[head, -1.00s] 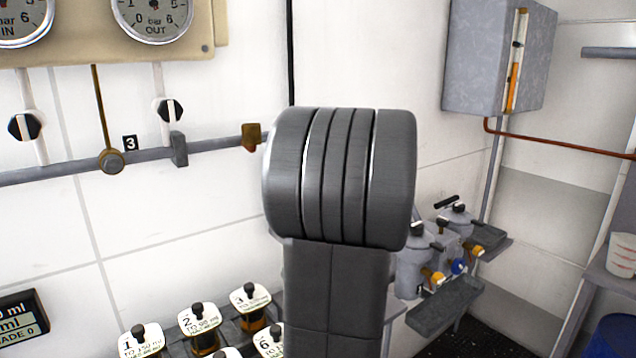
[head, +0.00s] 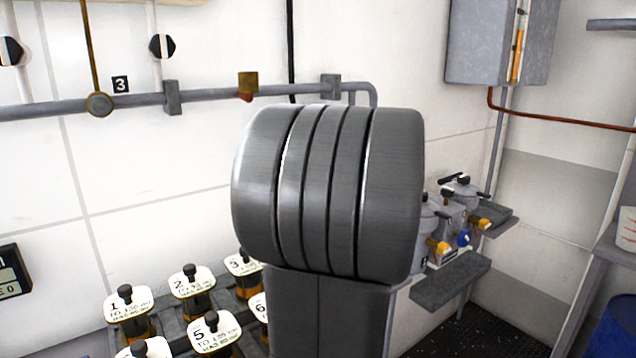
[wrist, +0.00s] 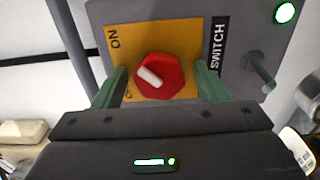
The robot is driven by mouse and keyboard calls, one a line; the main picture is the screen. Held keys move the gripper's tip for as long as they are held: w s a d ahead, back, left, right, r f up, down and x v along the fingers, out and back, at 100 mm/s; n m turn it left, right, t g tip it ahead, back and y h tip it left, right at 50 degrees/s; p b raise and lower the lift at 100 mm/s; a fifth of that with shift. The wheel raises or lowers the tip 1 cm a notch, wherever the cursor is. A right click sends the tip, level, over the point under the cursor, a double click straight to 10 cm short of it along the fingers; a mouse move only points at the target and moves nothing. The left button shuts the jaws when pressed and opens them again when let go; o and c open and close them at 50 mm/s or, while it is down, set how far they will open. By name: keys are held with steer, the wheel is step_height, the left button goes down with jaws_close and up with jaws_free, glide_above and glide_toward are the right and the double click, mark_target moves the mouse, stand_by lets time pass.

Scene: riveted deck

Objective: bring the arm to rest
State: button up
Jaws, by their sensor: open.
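My arm's large dark grey joint fills the middle of the head view, and my gripper is not seen there. In the wrist view my gripper (wrist: 158,88) shows two green fingers standing apart, with nothing between them held.
A grey pipe (head: 135,102) with valves runs along the white wall. A grey cabinet (head: 490,40) hangs above, and a blue bin (head: 612,325) stands at lower right.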

steer(key=n+b, duration=0.3)
steer(key=shift+f+b, duration=0.2)
steer(key=shift+b, duration=0.2)
steer(key=shift+r+n+b, duration=0.1)
steer(key=shift+n+b, duration=0.45)
steer(key=shift+n, duration=0.05)
steer(key=shift+r, duration=0.1)
